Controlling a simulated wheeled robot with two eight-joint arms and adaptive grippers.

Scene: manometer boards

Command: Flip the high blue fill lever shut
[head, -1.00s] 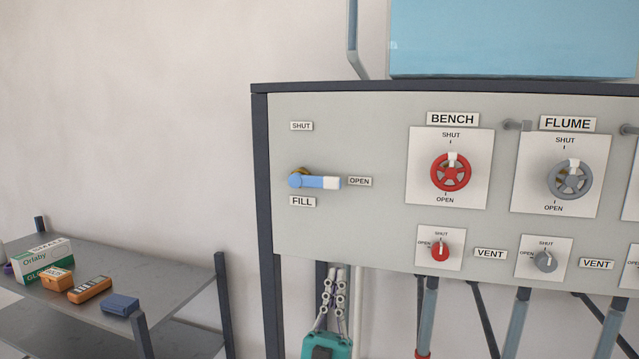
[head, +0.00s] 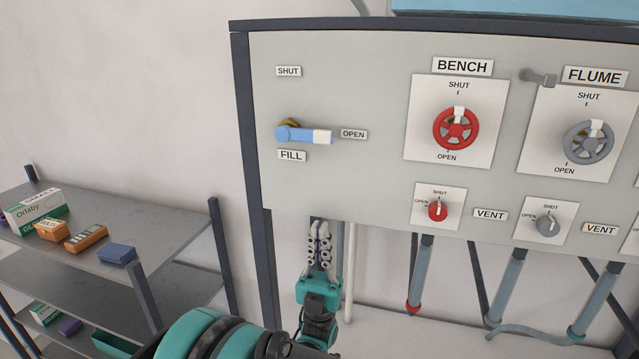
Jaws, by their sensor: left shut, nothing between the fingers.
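The blue fill lever (head: 303,134) with a white tip is on the upper left of the grey board. It lies horizontal, its tip pointing right at the OPEN label (head: 354,134). The SHUT label (head: 288,71) is above its pivot and the FILL label (head: 292,155) below. My left gripper (head: 320,232) is below the board's lower edge, under the lever and apart from it, pointing up. Its fingers are closed together with nothing between them. My right gripper is out of view.
The red BENCH wheel (head: 455,129) and grey FLUME wheel (head: 588,142) are right of the lever, with small red (head: 438,211) and grey (head: 548,224) vent knobs below. A shelf rack (head: 180,235) with boxes stands at the left. The board around the lever is clear.

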